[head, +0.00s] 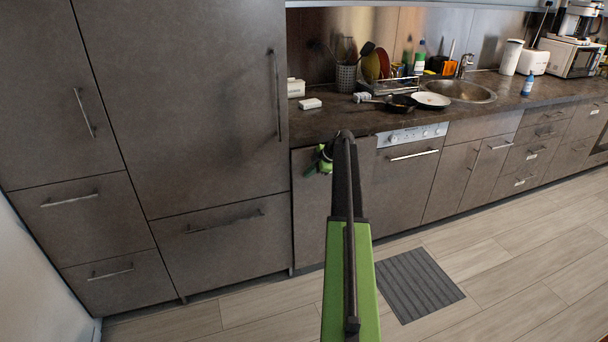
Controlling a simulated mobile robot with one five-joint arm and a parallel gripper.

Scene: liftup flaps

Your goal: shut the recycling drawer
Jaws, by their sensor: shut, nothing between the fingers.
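No label marks the recycling drawer, and I cannot tell for certain which front it is. A plain grey front panel (308,225) stands under the counter, between the tall cabinet and the dishwasher, partly hidden by my arm. I cannot tell whether it is flush or slightly out. My gripper (320,160), green and black, is at the upper part of this panel, just below the counter edge. It is shut and holds nothing. Whether it touches the panel is not clear.
Tall cabinets (190,90) with drawers below stand at left. The dishwasher (402,185) is right of my arm, with more closed fronts beyond. The counter (330,122) holds a pan, a plate and a dish rack. A grey mat (418,284) lies on otherwise clear floor.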

